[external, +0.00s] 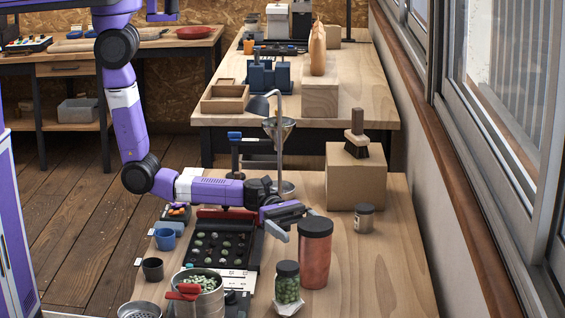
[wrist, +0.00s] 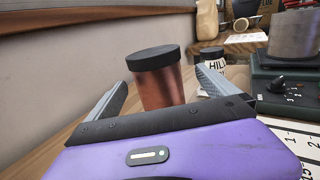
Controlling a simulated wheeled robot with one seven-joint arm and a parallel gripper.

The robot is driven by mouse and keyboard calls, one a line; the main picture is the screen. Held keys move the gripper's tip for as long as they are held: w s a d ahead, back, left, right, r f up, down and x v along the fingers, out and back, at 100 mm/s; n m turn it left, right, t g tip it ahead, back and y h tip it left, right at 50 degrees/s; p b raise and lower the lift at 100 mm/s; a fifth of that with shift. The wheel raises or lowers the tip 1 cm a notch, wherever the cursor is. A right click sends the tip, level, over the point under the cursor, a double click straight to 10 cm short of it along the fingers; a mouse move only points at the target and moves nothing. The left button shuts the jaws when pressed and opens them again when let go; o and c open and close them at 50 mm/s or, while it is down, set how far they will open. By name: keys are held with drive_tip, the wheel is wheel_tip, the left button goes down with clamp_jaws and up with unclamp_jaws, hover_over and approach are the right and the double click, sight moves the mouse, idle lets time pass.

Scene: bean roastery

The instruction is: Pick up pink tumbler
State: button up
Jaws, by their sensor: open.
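The pink tumbler (external: 315,258) is a coppery-pink cylinder with a black lid, standing upright on the wooden table. In the wrist view the tumbler (wrist: 162,88) stands ahead, between my two fingers as seen from the wrist. My gripper (external: 295,223) is open and empty, just left of the tumbler's upper part in the external view. Its fingers also show at both sides in the wrist view (wrist: 163,87). I cannot tell whether a fingertip touches the tumbler. The tumbler's lower part is hidden by my gripper in the wrist view.
A jar of green beans (external: 288,288) stands close to the tumbler at the front left. A small tin (external: 364,218) and a cardboard box (external: 355,180) stand behind it. A black bean tray (external: 218,250) and a metal pot (external: 205,300) lie left. The table right of the tumbler is clear.

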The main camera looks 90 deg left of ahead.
sight(323, 246)
drive_tip(key=x, duration=0.8)
drive_tip(key=shift+w+f+p, duration=0.1)
drive_tip(key=shift+f+p, duration=0.2)
drive_tip(key=shift+f, duration=0.1)
drive_tip(key=shift+a, duration=0.1)
clamp_jaws()
